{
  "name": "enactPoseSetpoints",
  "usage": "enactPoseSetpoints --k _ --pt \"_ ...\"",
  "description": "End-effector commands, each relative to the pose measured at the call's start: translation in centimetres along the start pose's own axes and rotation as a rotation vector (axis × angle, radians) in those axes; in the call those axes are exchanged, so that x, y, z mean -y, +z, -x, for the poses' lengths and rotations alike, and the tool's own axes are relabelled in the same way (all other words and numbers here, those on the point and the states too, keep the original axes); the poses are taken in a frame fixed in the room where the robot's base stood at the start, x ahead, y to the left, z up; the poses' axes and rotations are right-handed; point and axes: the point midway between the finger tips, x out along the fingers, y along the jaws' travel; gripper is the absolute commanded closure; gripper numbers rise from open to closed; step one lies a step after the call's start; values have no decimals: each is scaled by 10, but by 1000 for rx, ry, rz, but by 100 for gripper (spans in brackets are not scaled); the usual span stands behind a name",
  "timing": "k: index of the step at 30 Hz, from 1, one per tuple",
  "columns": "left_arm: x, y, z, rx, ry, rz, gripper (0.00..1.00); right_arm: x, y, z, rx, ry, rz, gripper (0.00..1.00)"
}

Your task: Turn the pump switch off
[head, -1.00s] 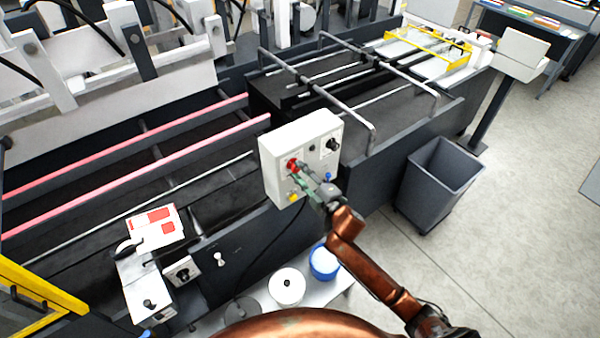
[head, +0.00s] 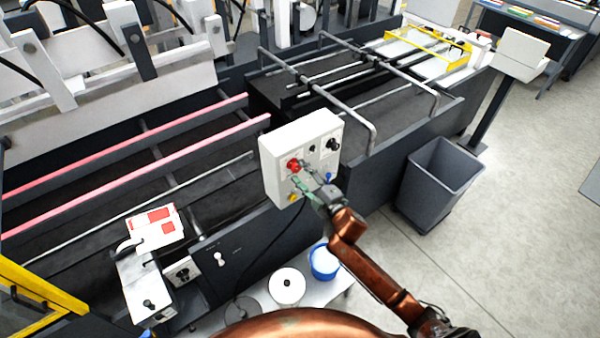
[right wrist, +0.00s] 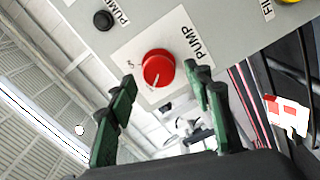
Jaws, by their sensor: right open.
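The pump switch (right wrist: 158,68) is a round red knob with a white pointer line, on a plate labelled PUMP in the right wrist view. In the head view my right gripper (head: 300,175) is close in front of the box, just below and right of the knob. My left gripper is not in view.
The box also carries a black knob (head: 333,144), a blue button (head: 329,177) and a yellow button (head: 293,198). A grey bin (head: 437,180) stands to the right. White and blue-rimmed tubs (head: 287,287) sit below.

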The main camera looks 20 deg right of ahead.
Motion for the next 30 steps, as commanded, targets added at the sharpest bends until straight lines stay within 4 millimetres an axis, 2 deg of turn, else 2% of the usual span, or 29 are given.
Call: enactPoseSetpoints --k 9,15,21,30 --pt "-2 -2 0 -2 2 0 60 1 0 63 1 -2 1 54" --pt "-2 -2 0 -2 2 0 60 1 1 96 2 -2 1 54" --pt "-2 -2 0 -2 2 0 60 0 0 111 1 -1 1 54" --pt "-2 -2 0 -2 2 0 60 0 0 112 0 0 1 54"
